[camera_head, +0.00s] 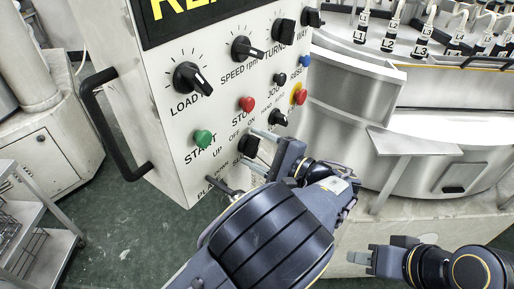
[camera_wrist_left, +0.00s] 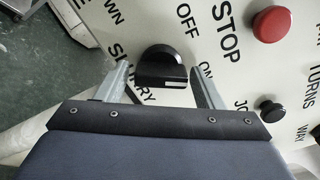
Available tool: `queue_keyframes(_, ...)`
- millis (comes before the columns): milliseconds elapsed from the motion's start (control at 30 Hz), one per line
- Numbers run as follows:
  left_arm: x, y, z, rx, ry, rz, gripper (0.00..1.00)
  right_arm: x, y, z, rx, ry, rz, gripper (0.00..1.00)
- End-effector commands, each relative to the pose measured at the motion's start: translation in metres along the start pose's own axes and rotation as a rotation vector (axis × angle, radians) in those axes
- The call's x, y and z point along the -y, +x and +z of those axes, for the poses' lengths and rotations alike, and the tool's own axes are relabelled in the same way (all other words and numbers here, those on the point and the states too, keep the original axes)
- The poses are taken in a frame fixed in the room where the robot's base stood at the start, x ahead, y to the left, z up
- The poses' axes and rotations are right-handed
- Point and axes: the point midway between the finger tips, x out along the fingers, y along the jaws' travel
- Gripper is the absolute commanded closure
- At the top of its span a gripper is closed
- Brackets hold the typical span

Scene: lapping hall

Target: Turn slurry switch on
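The slurry switch (camera_wrist_left: 160,66) is a black rotary knob on the white panel, with the SLURRY lettering and OFF and ON labels around it in the left wrist view. Its white mark lies at its lower right edge there. In the head view the knob (camera_head: 249,147) is low on the panel, partly hidden by my left gripper (camera_head: 251,149). My left gripper (camera_wrist_left: 161,80) is open, with one finger on each side of the knob and visible gaps between in the wrist view. My right gripper (camera_head: 361,258) is at the lower right, away from the panel; its finger opening is unclear.
Nearby controls are the red stop button (camera_head: 247,104), green start button (camera_head: 203,138), a small black knob (camera_head: 278,118) and a red button with a yellow ring (camera_head: 299,94). A black handle (camera_head: 106,125) juts from the panel's left side. The steel machine (camera_head: 345,105) stands right.

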Motion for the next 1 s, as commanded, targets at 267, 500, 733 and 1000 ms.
queue_keyframes(267,0.001,0.0,0.0,0.001,-0.003,-0.001,0.31,0.0,0.0,0.0,0.0,0.0,0.0,0.64)
queue_keyframes(500,-0.002,-0.02,-0.002,-0.002,-0.005,-0.002,0.31,-0.003,0.007,0.003,0.0,0.0,0.0,0.64)
queue_keyframes(733,-0.001,-0.059,-0.001,-0.002,-0.004,-0.002,0.31,-0.007,0.015,0.008,0.0,0.0,0.0,0.64)
queue_keyframes(1000,0.0,-0.078,0.0,0.0,-0.002,0.0,0.31,-0.008,0.018,0.009,0.0,0.0,0.0,0.64)
